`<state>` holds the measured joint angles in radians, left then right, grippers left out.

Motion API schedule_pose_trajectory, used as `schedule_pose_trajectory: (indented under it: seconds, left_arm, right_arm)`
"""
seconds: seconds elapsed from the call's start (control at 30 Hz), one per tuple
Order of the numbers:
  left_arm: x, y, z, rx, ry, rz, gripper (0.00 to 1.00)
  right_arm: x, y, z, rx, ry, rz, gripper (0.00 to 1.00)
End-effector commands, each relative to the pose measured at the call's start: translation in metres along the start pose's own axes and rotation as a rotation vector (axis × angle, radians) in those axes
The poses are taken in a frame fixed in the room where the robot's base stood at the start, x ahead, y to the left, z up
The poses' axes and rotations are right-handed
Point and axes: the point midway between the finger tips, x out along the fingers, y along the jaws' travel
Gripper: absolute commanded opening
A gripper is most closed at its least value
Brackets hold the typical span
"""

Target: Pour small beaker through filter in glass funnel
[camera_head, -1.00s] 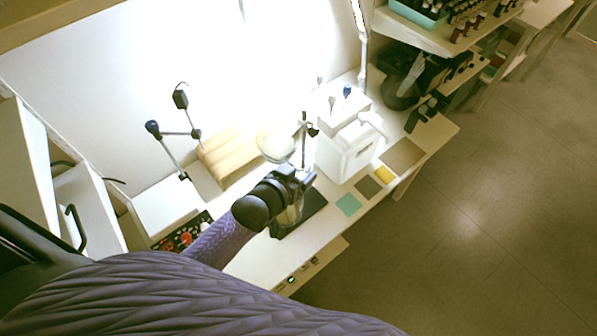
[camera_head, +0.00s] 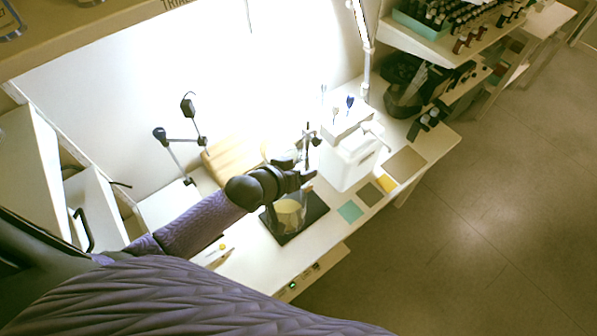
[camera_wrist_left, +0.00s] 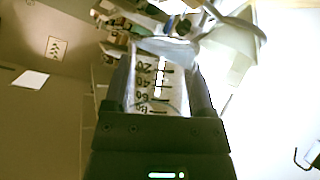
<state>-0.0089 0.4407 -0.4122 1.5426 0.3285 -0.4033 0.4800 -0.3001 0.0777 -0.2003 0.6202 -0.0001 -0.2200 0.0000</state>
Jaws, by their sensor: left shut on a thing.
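My left gripper (camera_head: 303,180) is shut on the small beaker, above the bench near the metal stand (camera_head: 309,140). In the left wrist view the clear beaker (camera_wrist_left: 158,82), with black graduation marks, sits between the fingers (camera_wrist_left: 160,100); its rim points to the top of the picture. I cannot tell its tilt or contents surely. A pale cone, apparently the funnel with filter (camera_wrist_left: 232,48), is beyond the beaker to the right. In the head view the arm partly hides the funnel area. A glass vessel with yellowish content (camera_head: 288,213) stands below the gripper. My right gripper is not in view.
The vessel stands on a dark plate (camera_head: 312,214). A wooden block (camera_head: 232,158) and jointed lamp-like arm (camera_head: 180,155) are behind. Coloured squares (camera_head: 350,211) lie at the front right.

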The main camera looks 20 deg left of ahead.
Motion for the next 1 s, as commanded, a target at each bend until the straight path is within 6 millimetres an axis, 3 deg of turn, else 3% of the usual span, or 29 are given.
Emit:
schedule_pose_trajectory:
  seconds: [1.0]
  left_arm:
    - [-0.006, -0.006, -0.028, -0.17, -0.142, 0.07, 0.12]
  right_arm:
    - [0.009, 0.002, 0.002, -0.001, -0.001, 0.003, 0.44]
